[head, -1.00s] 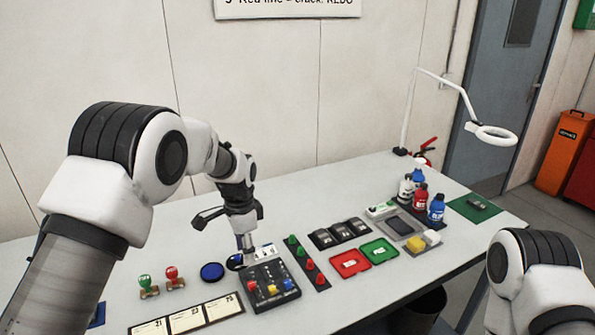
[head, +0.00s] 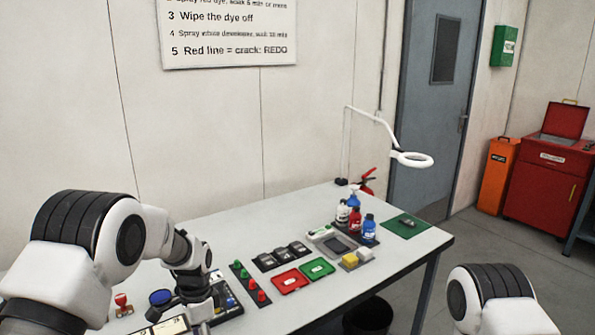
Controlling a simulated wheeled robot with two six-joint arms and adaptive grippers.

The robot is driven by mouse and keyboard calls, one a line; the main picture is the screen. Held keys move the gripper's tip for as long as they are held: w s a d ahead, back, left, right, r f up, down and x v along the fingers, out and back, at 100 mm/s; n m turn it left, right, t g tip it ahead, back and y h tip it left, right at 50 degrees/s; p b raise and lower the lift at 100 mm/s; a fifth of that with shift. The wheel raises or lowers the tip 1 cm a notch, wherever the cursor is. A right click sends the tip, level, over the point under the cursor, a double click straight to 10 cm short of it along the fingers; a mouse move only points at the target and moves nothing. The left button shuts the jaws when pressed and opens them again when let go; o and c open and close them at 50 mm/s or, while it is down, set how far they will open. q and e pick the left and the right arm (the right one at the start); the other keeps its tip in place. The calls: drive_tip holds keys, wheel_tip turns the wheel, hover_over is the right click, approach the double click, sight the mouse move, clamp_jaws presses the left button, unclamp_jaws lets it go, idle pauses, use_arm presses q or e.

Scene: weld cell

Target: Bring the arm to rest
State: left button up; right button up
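My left arm comes in from the left and bends down over the left end of the grey table (head: 300,230). My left gripper (head: 196,288) is low over the table, in front of a dark box with coloured knobs (head: 228,300) and close to it. Its fingers are small and partly hidden behind the arm, so I cannot tell whether they are apart or what lies between them. Of my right arm only a white and black link shows at the bottom right; its gripper is out of the picture.
Beside the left gripper stand a red stamp (head: 122,305), a blue round pad (head: 160,297) and a strip of green and red knobs (head: 250,280).

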use_arm(q)
drive_tip(key=s+a+f+n+g, duration=0.1)
drive_tip(key=s+f+g, duration=0.1)
drive_tip(key=s+f, duration=0.85)
drive_tip(key=s+a+f+n+g, duration=0.2)
drive_tip(key=s+f, duration=0.6)
drive_tip(key=s, duration=0.6)
drive_tip(key=s+n+t, duration=0.3)
drive_tip(key=s+n, duration=0.2)
drive_tip(key=s, duration=0.9)
drive_tip(key=w+n+t, duration=0.1)
drive_tip(key=w, duration=0.1)
drive_tip(key=w+n+t, duration=0.1)
drive_tip(key=w+n, duration=0.1)
drive_tip(key=shift+a+f+t, duration=0.15)
drive_tip(key=shift+a+t, duration=0.25)
drive_tip(key=shift+s, duration=0.1)
